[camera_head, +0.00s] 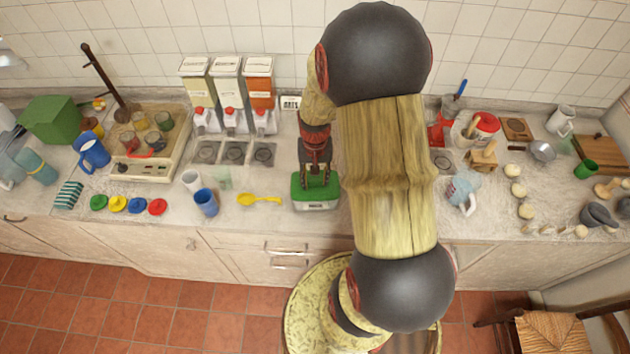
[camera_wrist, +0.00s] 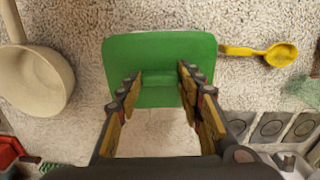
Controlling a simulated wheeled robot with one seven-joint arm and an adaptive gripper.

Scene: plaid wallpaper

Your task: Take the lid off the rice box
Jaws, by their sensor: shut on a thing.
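The rice box (camera_head: 322,206) is a small white container with a dark label on its front, near the front edge of the counter. Its green lid (camera_head: 301,190) sits over it, and I cannot tell if there is a gap between them. My gripper (camera_head: 316,180) points down from above onto the lid. In the wrist view, the lid (camera_wrist: 160,48) is a green rounded square with a raised bar across it. My gripper (camera_wrist: 159,78) is shut on this lid grip, one finger at each end. The box walls are mostly hidden.
A yellow scoop (camera_head: 260,200) lies left of the box, with a blue cup (camera_head: 206,202) beyond it. Dispensers (camera_head: 228,85) stand behind at the wall. A light blue jug (camera_head: 463,190) stands right of my arm.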

